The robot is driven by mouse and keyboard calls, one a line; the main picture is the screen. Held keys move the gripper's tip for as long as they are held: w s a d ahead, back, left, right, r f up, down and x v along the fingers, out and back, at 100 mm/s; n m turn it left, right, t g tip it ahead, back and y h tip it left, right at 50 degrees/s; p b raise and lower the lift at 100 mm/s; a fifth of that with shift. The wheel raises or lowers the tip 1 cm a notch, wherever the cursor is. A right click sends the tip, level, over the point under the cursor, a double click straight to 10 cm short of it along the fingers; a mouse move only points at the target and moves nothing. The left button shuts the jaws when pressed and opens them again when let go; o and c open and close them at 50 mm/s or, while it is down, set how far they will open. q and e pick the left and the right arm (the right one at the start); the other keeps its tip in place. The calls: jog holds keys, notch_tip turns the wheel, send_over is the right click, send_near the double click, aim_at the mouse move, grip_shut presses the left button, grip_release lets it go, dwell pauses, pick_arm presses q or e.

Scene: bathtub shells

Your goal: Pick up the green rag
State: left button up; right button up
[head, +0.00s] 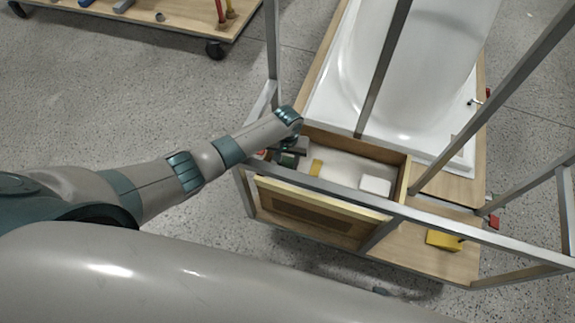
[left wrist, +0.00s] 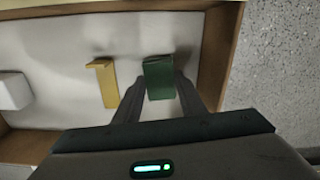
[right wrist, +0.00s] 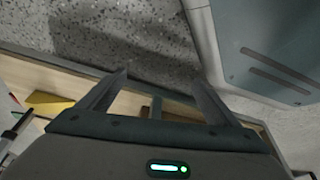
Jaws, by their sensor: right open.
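The green rag (left wrist: 159,79) is a small, dark green folded piece in the left wrist view, at the right end of a shallow white-bottomed wooden tray. My left gripper (left wrist: 160,82) has one finger against each side of the rag, with no clear gap, and is shut on it. In the head view the left gripper (head: 290,152) reaches into the tray's left end, and the arm partly hides the rag (head: 287,160). The rag seems to be still at the tray bottom. My right gripper (right wrist: 163,72) is open and empty in the right wrist view.
The tray (head: 335,146) also holds a yellow piece (head: 316,167) and a white block (head: 375,185). Metal frame bars (head: 330,185) cross in front of it. A white bathtub shell (head: 400,70) lies behind. A yellow object (head: 443,240) sits on the lower right board.

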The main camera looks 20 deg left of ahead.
aim_at(288, 163)
pick_arm(q)
jog(key=shift+c, duration=0.5)
jog(key=shift+r, duration=0.45)
notch_tip(288, 163, up, 3)
jog(key=shift+r+p, duration=0.2)
jog(key=shift+p, duration=0.15)
jog(key=s+d+r, duration=0.1)
jog(key=d+r, duration=0.5)
jog(key=d, duration=0.5)
jog(key=shift+s+d+r, duration=0.15)
jog(key=shift+d+r, duration=0.15)
jog(key=shift+r, duration=0.05)
pick_arm(e)
jog(key=shift+w+a+r, duration=0.1)
jog(key=shift+w+a, duration=0.1)
jog(key=shift+a, duration=0.15)
jog(key=shift+a, duration=0.15)
